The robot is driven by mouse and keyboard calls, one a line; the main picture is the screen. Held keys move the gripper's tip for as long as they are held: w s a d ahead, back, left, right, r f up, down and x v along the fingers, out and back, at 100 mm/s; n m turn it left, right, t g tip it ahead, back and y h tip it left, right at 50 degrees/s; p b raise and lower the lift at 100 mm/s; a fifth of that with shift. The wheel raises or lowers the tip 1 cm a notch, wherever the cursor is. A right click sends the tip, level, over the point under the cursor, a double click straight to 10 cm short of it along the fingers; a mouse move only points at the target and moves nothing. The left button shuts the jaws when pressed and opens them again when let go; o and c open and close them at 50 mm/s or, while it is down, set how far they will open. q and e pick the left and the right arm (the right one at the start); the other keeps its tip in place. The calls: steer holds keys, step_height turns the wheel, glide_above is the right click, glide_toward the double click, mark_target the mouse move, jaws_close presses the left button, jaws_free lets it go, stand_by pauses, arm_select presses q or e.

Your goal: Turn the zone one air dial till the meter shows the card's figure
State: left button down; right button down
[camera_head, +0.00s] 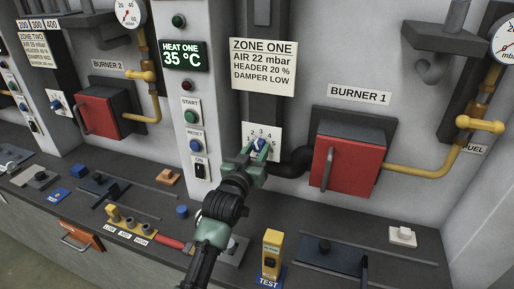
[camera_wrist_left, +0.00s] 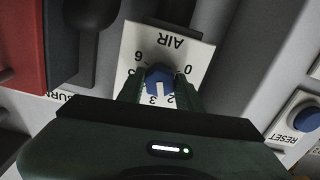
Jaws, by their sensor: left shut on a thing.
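The zone one card (camera_head: 262,66) on the wall reads AIR 22 mbar, HEADER 20 %, DAMPER LOW. Below it is the white air dial plate (camera_head: 249,131) with a blue knob (camera_head: 261,145). My left gripper (camera_head: 258,152) is shut on this knob. In the left wrist view the plate (camera_wrist_left: 177,42) appears upside down, and the blue knob (camera_wrist_left: 159,79) sits between my fingers, its white mark near the 3. A yellow handheld meter (camera_head: 272,252) stands by the TEST label; its small display is unreadable. My right gripper is out of view.
Burner 1's red box (camera_head: 349,163) and a black pipe (camera_head: 291,162) are close right of the dial. A button column (camera_head: 193,125) stands left. Round gauges show at upper left (camera_head: 128,13) and upper right (camera_head: 507,42).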

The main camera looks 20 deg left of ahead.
arm_select(q)
steer(key=shift+n+p, duration=0.4)
steer(key=shift+n, duration=0.7)
steer(key=c, duration=0.9)
jaws_free()
steer(key=shift+c, duration=0.2)
steer(key=shift+s, duration=0.1)
steer(key=s+b, duration=0.2)
steer(key=s, duration=0.5)
steer(key=shift+s, duration=0.35)
